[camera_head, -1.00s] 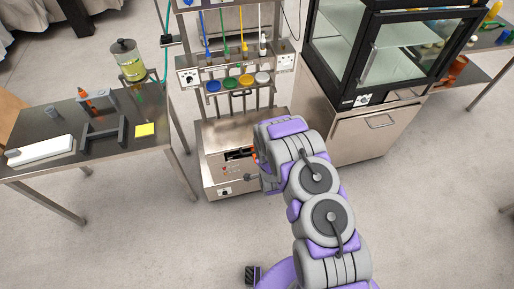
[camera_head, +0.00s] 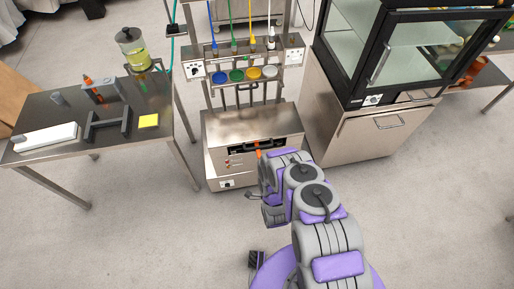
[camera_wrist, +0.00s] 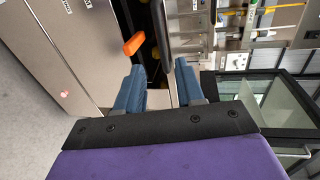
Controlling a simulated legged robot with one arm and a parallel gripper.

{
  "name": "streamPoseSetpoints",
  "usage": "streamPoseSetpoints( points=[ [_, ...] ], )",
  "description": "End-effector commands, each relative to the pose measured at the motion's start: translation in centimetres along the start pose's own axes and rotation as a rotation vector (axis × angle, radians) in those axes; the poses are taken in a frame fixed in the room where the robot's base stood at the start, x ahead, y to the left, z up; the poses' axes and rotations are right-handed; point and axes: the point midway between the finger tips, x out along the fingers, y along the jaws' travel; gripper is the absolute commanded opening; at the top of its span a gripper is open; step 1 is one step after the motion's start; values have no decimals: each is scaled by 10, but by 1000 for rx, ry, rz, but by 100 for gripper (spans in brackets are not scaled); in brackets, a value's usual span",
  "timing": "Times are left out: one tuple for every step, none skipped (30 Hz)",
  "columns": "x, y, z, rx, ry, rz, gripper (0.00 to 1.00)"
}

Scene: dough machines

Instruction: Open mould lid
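The steel dough machine (camera_head: 250,125) stands on the floor in the middle of the head view. Its front has a dark slot (camera_head: 264,145) with an orange-tipped lever (camera_head: 258,154) beside it. I cannot clearly tell the mould lid from the rest of the machine. In the wrist view, a black bar (camera_wrist: 161,30) runs along the dark opening, and the orange grip (camera_wrist: 134,43) sticks out beside it. My gripper (camera_wrist: 158,78) is open, its two blue fingers apart. The bar's end lies around the gap between the fingertips; I cannot tell whether they touch.
A glass-fronted cabinet (camera_head: 378,125) stands close on the right. Coloured cups (camera_head: 237,75) sit on the rack above the machine. The front floor is clear.

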Motion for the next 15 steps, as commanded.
streamPoseSetpoints(
  points=[
    [10,-1,0,0,0,-4,38],
    [16,0,0,0,1,-4,38],
    [24,0,-1,-1,2,-5,38],
    [30,1,-1,-1,2,-4,38],
    [36,1,-1,-1,1,-3,38],
    [45,0,0,-1,0,-6,38],
    [51,0,0,-1,-1,-7,38],
    [56,0,0,0,-1,-6,38],
    [64,1,-1,-1,0,-3,38],
    [69,1,-1,-1,0,-3,38],
    [75,0,-2,-1,1,-5,38],
    [84,0,-2,0,1,-6,38],
    [90,0,-2,0,0,-5,38],
    [95,0,-1,-1,0,-3,38],
    [102,1,-1,-1,-1,-3,38]
  ],
)
